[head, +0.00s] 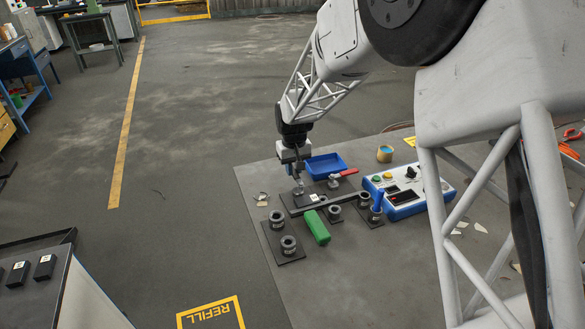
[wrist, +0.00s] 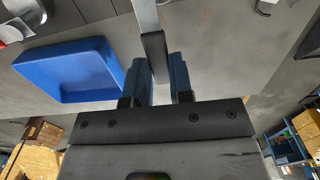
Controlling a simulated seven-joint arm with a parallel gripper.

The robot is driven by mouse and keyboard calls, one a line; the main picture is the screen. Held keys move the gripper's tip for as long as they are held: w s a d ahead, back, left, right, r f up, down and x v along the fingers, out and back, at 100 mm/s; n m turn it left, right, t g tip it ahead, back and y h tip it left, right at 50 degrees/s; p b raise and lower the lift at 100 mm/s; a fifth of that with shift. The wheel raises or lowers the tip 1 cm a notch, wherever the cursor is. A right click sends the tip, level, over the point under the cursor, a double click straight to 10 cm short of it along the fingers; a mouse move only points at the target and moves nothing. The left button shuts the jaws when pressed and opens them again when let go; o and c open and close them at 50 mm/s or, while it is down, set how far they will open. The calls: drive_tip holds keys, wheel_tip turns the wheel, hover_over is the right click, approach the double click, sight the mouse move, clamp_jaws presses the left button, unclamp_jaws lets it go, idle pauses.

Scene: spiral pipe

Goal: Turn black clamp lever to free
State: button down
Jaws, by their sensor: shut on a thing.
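My gripper (head: 298,187) points down over the black plate in the middle of the grey table in the head view. In the wrist view its two blue fingers (wrist: 161,72) are shut on the black end of the clamp lever (wrist: 154,48). A light metal bar (wrist: 145,14) runs from that black end to the top edge of the picture. In the head view the lever is too small and too much covered by my gripper to make out its angle. The clamp's base is out of the wrist view.
A blue tray (head: 327,166) stands just behind my gripper. A red-handled fitting (head: 347,173), a blue-white control box (head: 425,190) and a cup (head: 385,153) are to the right. A green block (head: 316,229) and several grey rings on black plates (head: 284,255) lie in front.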

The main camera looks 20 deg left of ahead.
sight(294, 171)
drive_tip(key=c, duration=1)
unclamp_jaws()
drive_tip(key=shift+r, duration=0.15)
drive_tip(key=shift+r, duration=3.75)
